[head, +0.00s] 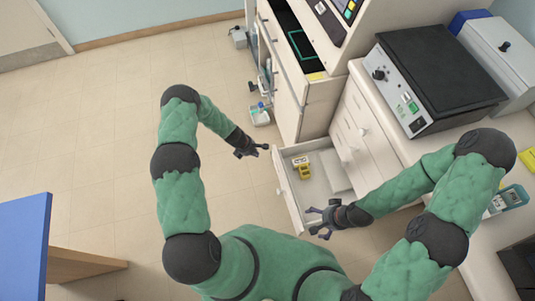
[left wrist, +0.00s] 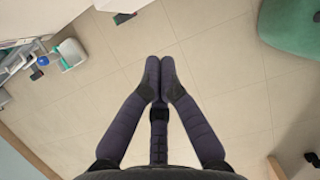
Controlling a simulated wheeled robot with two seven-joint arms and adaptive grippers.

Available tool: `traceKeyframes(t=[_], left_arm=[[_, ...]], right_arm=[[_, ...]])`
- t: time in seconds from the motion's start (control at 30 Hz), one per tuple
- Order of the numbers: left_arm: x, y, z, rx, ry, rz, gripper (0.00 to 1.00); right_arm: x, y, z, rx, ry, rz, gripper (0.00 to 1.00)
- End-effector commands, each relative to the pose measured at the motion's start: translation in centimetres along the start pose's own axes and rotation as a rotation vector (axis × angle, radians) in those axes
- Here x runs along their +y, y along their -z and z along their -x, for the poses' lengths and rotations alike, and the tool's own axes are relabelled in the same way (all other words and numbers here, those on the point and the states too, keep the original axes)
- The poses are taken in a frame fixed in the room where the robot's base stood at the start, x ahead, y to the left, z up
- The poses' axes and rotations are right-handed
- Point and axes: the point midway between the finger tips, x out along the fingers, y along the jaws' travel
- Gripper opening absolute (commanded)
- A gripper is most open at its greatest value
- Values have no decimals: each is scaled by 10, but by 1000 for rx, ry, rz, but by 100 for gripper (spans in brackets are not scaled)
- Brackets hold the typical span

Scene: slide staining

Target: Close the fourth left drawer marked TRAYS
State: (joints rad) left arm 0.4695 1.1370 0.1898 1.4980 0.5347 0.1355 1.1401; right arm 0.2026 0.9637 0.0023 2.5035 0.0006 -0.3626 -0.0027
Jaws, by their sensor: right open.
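The white drawer (head: 310,148) stands pulled out from the bench in the head view. Its front panel (head: 287,200) faces left, with a small handle on it. The label cannot be read. A yellow item and pale flat pieces lie inside. My left gripper (head: 266,149) is beside the far front corner of the drawer, to its left. Its fingertips meet in the left wrist view (left wrist: 159,62), with nothing seen between them. My right gripper (head: 316,222) is open at the drawer's near side wall, and seems empty. Whether it touches the drawer cannot be told.
A white cabinet (head: 292,105) with drawers stands behind the open drawer. A hotplate-like device (head: 395,90) sits on the counter at right. A small bin (head: 260,115) is on the floor by the cabinet. A blue-topped table (head: 22,240) is at left. The floor between is clear.

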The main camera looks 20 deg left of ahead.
Motion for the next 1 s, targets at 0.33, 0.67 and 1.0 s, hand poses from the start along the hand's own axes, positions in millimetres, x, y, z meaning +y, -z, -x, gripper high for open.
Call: traceKeyframes(t=[0.33,0.67,1.0], left_arm=[[-1,1,-59,1,0,-4,0],[0,-16,-103,0,-1,-11,0],[-1,-37,-109,1,-1,-6,0]], right_arm=[[9,1,-24,0,0,0,98],[16,2,-44,0,0,0,98],[18,2,-49,0,0,0,98]])
